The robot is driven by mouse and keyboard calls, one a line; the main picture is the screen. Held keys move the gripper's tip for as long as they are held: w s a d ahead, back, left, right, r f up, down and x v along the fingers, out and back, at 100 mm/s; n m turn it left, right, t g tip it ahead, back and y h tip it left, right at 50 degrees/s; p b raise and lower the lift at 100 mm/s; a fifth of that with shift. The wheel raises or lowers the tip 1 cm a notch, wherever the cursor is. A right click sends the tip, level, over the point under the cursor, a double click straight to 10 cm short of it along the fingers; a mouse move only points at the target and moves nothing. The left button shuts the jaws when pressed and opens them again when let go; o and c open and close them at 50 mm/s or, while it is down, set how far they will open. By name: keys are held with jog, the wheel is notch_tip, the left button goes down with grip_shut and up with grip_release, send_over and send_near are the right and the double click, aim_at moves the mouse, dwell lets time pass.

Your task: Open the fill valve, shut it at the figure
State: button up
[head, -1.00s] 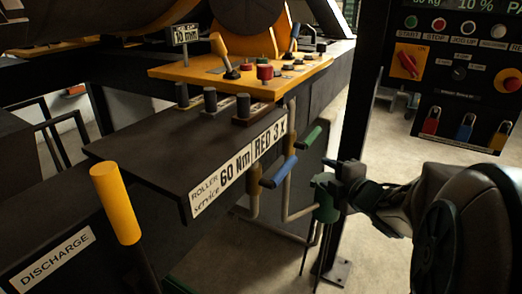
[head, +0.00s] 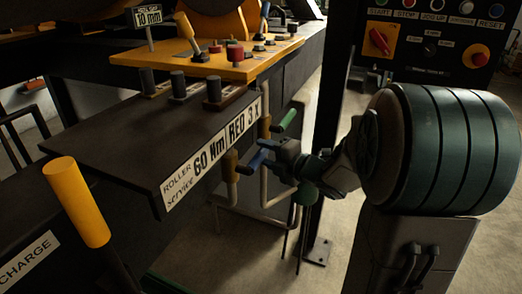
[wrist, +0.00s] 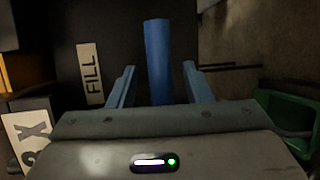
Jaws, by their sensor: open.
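The blue valve handle (head: 257,160) sticks out on a bent pipe below the bench edge. In the wrist view the blue handle (wrist: 157,55) points away from me, with a FILL label (wrist: 90,73) to its left. My gripper (head: 274,151) is at the blue handle. In the wrist view my gripper (wrist: 160,68) is open, one finger on each side of the handle, with visible gaps. The handle's near end is hidden by the gripper body. No readout of the figure is visible now.
A green handle (head: 287,119) stands just behind the blue one. A dark post (head: 330,120) rises beside my arm. The control panel (head: 437,45) is at upper right. A yellow DISCHARGE lever (head: 76,200) stands at front left, beside the dark bench (head: 120,140).

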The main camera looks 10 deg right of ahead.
aim_at(259, 151)
jog(key=shift+x, duration=1.75)
grip_shut()
jog(key=shift+d, duration=0.2)
jog(key=shift+a+f, duration=0.1)
jog(key=shift+a, duration=0.05)
